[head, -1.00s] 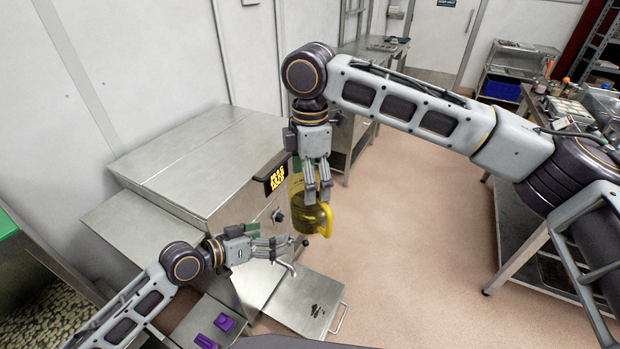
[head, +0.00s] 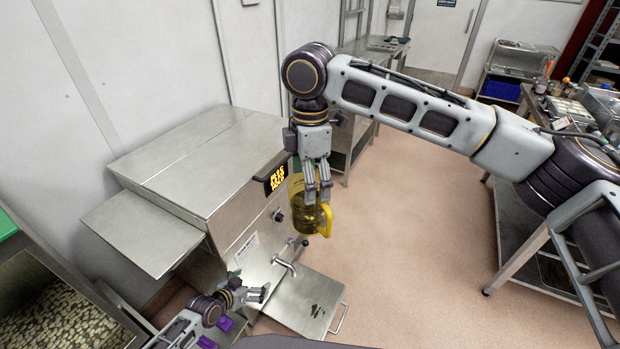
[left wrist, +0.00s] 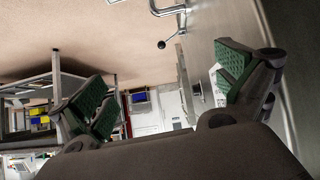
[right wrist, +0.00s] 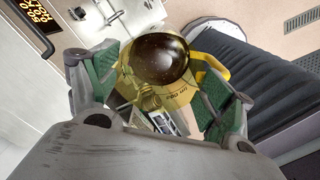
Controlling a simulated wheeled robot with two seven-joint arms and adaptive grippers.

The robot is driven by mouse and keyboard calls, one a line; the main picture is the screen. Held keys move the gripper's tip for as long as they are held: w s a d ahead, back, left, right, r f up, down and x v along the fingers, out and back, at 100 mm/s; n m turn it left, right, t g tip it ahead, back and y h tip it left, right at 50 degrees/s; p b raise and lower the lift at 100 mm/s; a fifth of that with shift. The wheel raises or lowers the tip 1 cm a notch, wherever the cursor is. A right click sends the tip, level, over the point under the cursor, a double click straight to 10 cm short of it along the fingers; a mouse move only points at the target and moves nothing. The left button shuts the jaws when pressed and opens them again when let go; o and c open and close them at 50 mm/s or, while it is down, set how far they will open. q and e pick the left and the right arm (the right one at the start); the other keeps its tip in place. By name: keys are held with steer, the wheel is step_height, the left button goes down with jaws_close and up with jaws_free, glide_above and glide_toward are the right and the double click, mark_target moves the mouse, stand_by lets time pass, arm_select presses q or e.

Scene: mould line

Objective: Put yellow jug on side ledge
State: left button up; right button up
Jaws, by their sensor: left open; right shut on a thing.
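The yellow jug (head: 305,217) hangs upright in my right gripper (head: 318,198), in front of the metal machine. In the right wrist view the jug (right wrist: 182,92) sits between the green finger pads, its dark inside showing and its yellow handle to the right. My right gripper is shut on it. The side ledge (head: 145,238) is a bare steel shelf on the machine's left side, lower than its top. My left gripper (head: 265,292) is low in front of the machine, below the tap. In the left wrist view its fingers (left wrist: 165,95) are wide apart and empty.
The steel machine (head: 205,150) has a flat bare top, a lit display (head: 276,180) and a tap (head: 286,262). A steel platform (head: 310,300) lies below the tap. Purple pieces (head: 207,342) lie at the bottom. Open floor is to the right, then a workbench.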

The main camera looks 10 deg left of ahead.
arm_select(q)
steer(key=s+a+f+g+y, duration=0.2)
steer(key=s+a+f, duration=0.2)
steer(key=s+f, duration=0.55)
steer(key=s+a+f+g+y, duration=0.1)
steer(key=s+a+f+g, duration=0.3)
steer(key=f, duration=1)
steer(key=s+d+f+g, duration=0.1)
steer(key=s+f, duration=0.5)
steer(key=s, duration=0.6)
steer(key=s+d+f+g+y, duration=0.1)
steer(key=s+f, duration=0.5)
steer(key=s, duration=0.6)
steer(key=shift+s+n, duration=0.3)
steer(key=shift+a+r, duration=0.1)
